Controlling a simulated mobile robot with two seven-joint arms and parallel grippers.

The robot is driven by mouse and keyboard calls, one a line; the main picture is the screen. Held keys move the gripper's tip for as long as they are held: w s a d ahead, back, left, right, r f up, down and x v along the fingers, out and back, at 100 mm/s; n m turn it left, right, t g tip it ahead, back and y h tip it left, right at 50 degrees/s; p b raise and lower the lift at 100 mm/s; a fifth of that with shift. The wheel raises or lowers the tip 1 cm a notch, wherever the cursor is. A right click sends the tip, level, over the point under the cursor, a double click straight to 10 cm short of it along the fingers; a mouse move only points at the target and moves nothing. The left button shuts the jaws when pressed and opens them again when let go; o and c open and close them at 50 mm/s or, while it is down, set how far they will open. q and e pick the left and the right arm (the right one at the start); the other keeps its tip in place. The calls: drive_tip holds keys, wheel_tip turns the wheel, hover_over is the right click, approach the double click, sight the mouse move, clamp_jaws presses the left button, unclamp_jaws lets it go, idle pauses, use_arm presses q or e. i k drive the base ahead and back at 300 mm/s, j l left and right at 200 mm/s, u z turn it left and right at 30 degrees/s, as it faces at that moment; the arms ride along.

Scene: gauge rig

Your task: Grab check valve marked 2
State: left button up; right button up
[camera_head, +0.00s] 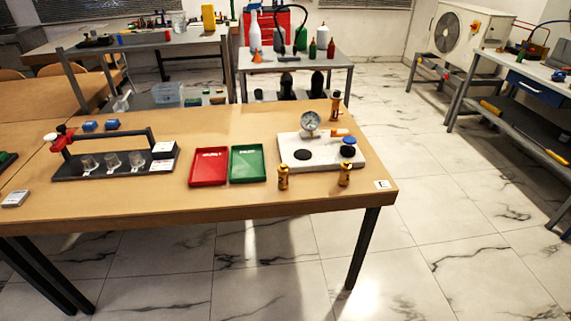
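Three small brass-coloured cylindrical fittings, which look like the check valves, stand upright on the wooden table. One valve (283,177) is at the front left of the white gauge base (322,162). Another valve (345,174) is at its front right. A third, taller-looking valve (336,106) stands behind the base near the table's back right corner. Dark marks show on them, but they are too small to read, so I cannot tell which is marked 2. Neither of my grippers is in view.
The white base carries a round gauge (310,122) and a blue knob (348,151). A red tray (208,182) and a green tray (248,179) lie left of it. A dark rack with clear cups (112,162) stands further left. The table's front strip is mostly clear.

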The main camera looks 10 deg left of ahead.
sight(283, 170)
drive_tip(key=k+j+z, duration=0.1)
drive_tip(key=j+z, duration=0.3)
drive_tip(key=j, duration=1.2)
